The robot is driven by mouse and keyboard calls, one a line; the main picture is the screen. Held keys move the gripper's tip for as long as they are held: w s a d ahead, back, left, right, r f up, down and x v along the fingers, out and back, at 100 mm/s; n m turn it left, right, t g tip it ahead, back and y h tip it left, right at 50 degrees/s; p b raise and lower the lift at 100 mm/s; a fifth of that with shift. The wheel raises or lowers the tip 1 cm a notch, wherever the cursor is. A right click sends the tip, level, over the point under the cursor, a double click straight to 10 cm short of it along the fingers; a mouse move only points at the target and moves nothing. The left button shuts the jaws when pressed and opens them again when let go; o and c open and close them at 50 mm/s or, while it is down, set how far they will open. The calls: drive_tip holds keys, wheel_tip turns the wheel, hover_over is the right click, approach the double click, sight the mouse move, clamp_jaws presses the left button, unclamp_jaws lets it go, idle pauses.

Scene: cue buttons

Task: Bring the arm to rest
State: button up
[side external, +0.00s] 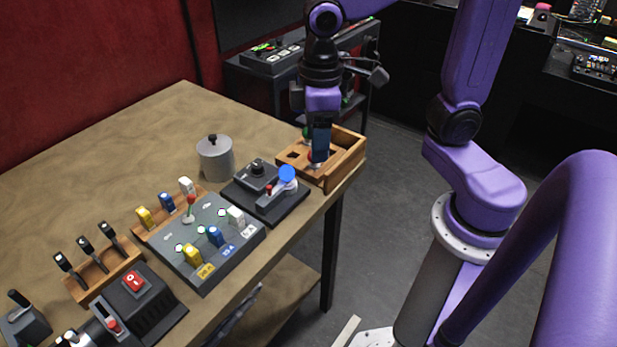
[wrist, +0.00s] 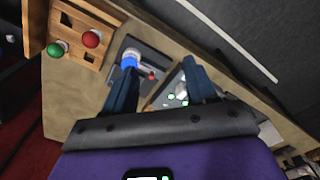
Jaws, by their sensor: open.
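My gripper (side external: 318,152) hangs from the purple arm over the wooden box (side external: 348,163) at the table's right corner. In the wrist view the two dark blue fingers of my gripper (wrist: 160,76) stand apart with nothing held between them. A red ball-shaped knob (wrist: 91,39) and a green one (wrist: 57,49) sit on the wooden box, off to the left of the fingers. In the side view the fingers partly cover these knobs, and I cannot tell the exact gap between fingers and box.
A dark block with a blue round knob (side external: 287,173) stands beside the box. A grey pot (side external: 215,158), a grey switch panel (side external: 221,263), a wooden rack of dark-handled tools (side external: 104,272) and a red-switch box (side external: 133,281) fill the near table. The back of the table (side external: 160,120) is clear.

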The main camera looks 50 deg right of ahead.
drive_tip(key=s+d+f+n, duration=0.1)
drive_tip(key=s+d+n, duration=0.1)
drive_tip(key=s, duration=0.4)
drive_tip(key=s+d+f+n, duration=0.2)
drive_tip(key=s, duration=0.4)
drive_tip(key=shift+s+d, duration=0.15)
drive_tip(key=shift+d, duration=0.2)
